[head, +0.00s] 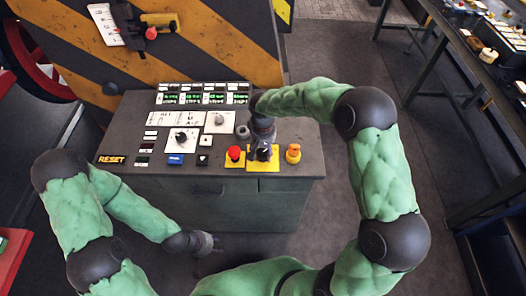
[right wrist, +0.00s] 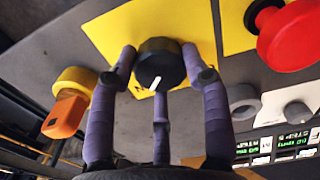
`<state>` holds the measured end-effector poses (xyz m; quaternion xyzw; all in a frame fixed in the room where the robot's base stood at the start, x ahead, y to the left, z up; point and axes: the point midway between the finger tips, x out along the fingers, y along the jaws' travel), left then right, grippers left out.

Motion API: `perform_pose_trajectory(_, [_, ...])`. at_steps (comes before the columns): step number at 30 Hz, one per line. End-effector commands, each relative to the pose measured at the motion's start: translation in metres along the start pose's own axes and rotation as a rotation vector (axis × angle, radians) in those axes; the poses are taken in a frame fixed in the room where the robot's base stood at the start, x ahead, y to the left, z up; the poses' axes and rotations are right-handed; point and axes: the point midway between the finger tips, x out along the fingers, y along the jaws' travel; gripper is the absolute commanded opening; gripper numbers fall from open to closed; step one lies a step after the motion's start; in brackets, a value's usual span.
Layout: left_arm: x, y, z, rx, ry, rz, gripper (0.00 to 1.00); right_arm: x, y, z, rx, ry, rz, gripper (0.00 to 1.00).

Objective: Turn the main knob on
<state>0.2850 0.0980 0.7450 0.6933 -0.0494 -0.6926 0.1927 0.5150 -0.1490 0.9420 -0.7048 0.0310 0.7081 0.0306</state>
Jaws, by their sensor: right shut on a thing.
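The main knob looks to be the black round knob (right wrist: 158,63) with a white mark, on a yellow plate (head: 262,166) at the front right of the grey control console (head: 225,200). My right gripper (right wrist: 160,70) is shut on this black knob, with purple-grey fingers on its left and right sides and a third finger below it. In the head view the right gripper (head: 262,148) comes down over the knob and partly hides it. My left gripper (head: 206,243) hangs in front of the console, away from the controls; its fingers are too small to read.
A red button (head: 235,154) is left of the knob and an orange knob (head: 293,153) is right of it, both close. A striped machine (head: 190,40) stands behind.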

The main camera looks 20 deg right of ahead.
Motion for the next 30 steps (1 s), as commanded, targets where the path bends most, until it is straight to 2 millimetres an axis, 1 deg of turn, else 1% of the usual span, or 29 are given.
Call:
perform_pose_trajectory(1, [0.0004, -0.0002, 0.0000, 0.000, 0.000, 0.000, 0.40, -0.0024, -0.0014, -0.0048, 0.007, 0.015, -0.006, 0.16])
perform_pose_trajectory(14, [0.0003, -0.0001, 0.0000, 0.000, 0.000, 0.000, 0.40, -0.0048, -0.0006, -0.0067, 0.015, 0.020, -0.006, 0.15])
perform_pose_trajectory(15, [0.0003, -0.0001, 0.0000, 0.000, 0.000, 0.000, 0.40, -0.0050, -0.0005, -0.0069, 0.015, 0.021, -0.006, 0.59])
perform_pose_trajectory(16, [0.0003, -0.0001, 0.0000, 0.000, 0.000, 0.000, 0.40, -0.0051, -0.0005, -0.0070, 0.015, 0.021, -0.006, 0.68])
perform_pose_trajectory(17, [0.0003, -0.0001, 0.0000, 0.000, 0.000, 0.000, 0.40, -0.0051, -0.0004, -0.0068, 0.015, 0.020, -0.006, 0.72])
perform_pose_trajectory(26, [0.0003, -0.0001, -0.0001, 0.000, 0.000, 0.000, 0.40, -0.0033, 0.0001, -0.0037, 0.013, 0.011, -0.003, 0.72])
perform_pose_trajectory(30, [0.0003, -0.0001, -0.0001, 0.000, 0.000, 0.000, 0.40, -0.0114, 0.0001, -0.0037, 0.013, 0.012, -0.003, 0.72])
